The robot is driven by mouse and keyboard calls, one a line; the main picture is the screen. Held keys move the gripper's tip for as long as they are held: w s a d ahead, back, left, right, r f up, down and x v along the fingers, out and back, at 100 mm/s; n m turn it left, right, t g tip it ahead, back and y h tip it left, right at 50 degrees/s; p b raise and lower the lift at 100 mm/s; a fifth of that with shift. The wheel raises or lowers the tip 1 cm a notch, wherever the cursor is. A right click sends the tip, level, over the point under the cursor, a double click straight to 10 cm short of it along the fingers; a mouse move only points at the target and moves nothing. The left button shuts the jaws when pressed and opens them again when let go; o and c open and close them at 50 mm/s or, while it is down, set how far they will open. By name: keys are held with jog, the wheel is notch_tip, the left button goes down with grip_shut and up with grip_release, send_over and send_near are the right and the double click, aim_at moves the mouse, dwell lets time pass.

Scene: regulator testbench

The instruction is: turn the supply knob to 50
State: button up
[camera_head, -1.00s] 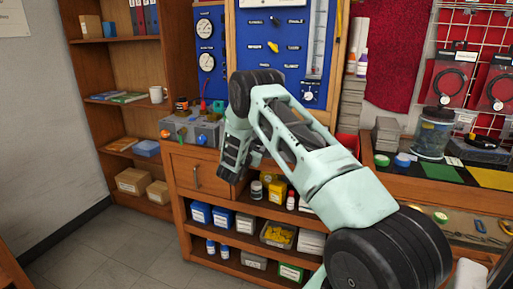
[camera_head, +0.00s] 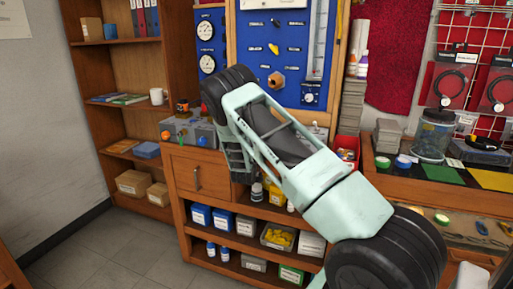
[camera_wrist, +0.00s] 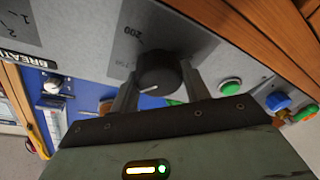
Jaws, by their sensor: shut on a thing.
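A black round knob (camera_wrist: 158,70) with a white pointer line sits on a grey panel in the wrist view. The panel has a printed scale, where "200" can be read; other figures are too blurred or cut off. My gripper (camera_wrist: 160,84) has one finger on each side of the knob and is shut on it. The pointer's exact reading cannot be told. In the head view the grey control box (camera_head: 207,129) stands on the wooden cabinet, partly behind my arm. My gripper and the knob are hidden there by my own arm.
In the wrist view a green button (camera_wrist: 230,85) and a blue button (camera_wrist: 277,101) are right of the gripper. In the head view a blue gauge panel (camera_head: 290,65) stands behind, and a glass jar (camera_head: 433,137) is on the right bench.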

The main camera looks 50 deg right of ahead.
jog(key=n+y, duration=0.1)
jog(key=n, duration=0.5)
jog(key=shift+a+t+y+p, duration=0.1)
jog(key=shift+t+y+p, duration=0.2)
jog(key=shift+y+p, duration=0.1)
jog(key=n+y, duration=0.1)
jog(key=n, duration=0.4)
jog(key=shift+f+p, duration=0.15)
jog(key=shift+p, duration=0.2)
jog(key=n+g, duration=0.1)
jog(key=n, duration=0.3)
jog(key=shift+y, duration=0.4)
jog(key=n, duration=0.2)
jog(key=n+g+p, duration=0.1)
jog(key=n, duration=0.1)
jog(key=shift+f+g, duration=0.1)
jog(key=shift+g, duration=0.2)
jog(key=shift+n, duration=0.4)
jog(key=o, duration=1)
